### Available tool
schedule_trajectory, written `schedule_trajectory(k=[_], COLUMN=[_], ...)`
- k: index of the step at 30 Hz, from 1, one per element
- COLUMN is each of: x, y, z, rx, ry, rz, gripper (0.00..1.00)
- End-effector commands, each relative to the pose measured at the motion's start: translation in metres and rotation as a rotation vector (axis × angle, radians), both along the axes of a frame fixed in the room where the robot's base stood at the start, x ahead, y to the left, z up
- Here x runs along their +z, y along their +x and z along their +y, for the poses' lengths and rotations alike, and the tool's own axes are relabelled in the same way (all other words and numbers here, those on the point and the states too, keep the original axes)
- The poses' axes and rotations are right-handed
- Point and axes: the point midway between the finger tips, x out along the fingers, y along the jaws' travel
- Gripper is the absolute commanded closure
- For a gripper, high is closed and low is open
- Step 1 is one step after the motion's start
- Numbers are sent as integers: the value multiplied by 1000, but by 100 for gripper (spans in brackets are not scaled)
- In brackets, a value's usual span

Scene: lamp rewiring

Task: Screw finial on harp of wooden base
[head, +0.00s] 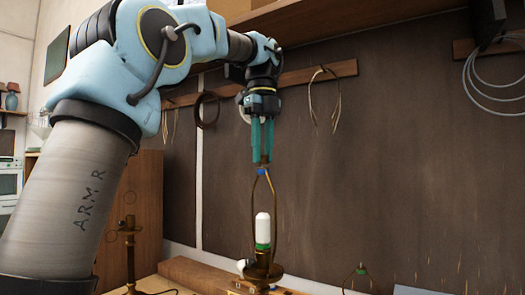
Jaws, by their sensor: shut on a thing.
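My gripper (263,148) points straight down with its teal fingers shut on a small brownish finial (265,159). The finial is mostly hidden between the fingertips. Just below it is the top of a brass harp (254,195), with a blue mark (262,171) at its peak. I cannot tell whether the finial touches the harp top. The harp stands upright around a white candle-like socket (262,229) with a green band, above a dark brass cup (262,270). The lamp's base is cut off by the bottom edge, so its wood cannot be made out.
A brass lamp stem (130,245) stands at the left. Another small harp with a green tip (360,270) stands low at the right. A wooden rail (335,70) with hanging cords is on the dark back wall. A shelf overhangs above my arm.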

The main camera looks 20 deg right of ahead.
Motion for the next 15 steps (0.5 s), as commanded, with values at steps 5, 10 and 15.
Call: schedule_trajectory(k=[5,10,15], x=[0,0,0], y=[0,0,0], z=[0,-1,-1], rx=[-245,-361,-367], ry=[0,0,0], rz=[0,-1,-1], gripper=[100,100,100])
